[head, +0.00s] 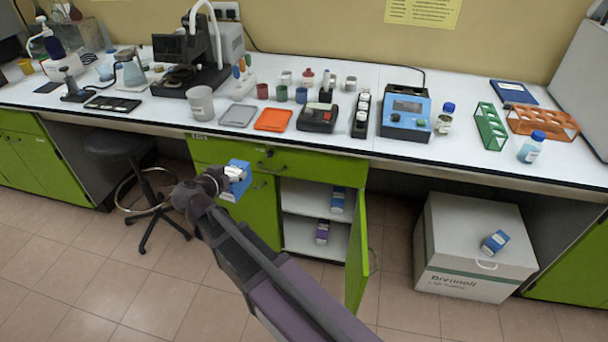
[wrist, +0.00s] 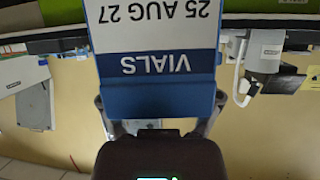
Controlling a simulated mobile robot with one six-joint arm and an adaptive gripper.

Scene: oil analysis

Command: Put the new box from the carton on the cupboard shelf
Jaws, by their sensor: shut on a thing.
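My gripper (head: 228,176) is shut on a blue and white box (head: 240,184), held up in front of the green drawers, left of the open cupboard. In the wrist view the box (wrist: 155,50) shows an upside-down label reading "VIALS" and "25 AUG 27", with the fingers at its two sides. The cupboard (head: 286,234) has its green door (head: 357,250) swung open. A blue and white box (head: 338,200) stands on its upper shelf (head: 300,201), and a purple and white box (head: 322,232) stands below. The white carton (head: 460,285) stands right of the cupboard.
Another blue and white box (head: 495,243) lies tilted on top of the carton. The white bench (head: 340,150) above the cupboard carries instruments, cups and racks. A dark stool (head: 125,144) stands to the left. The upper shelf has free room left of its box.

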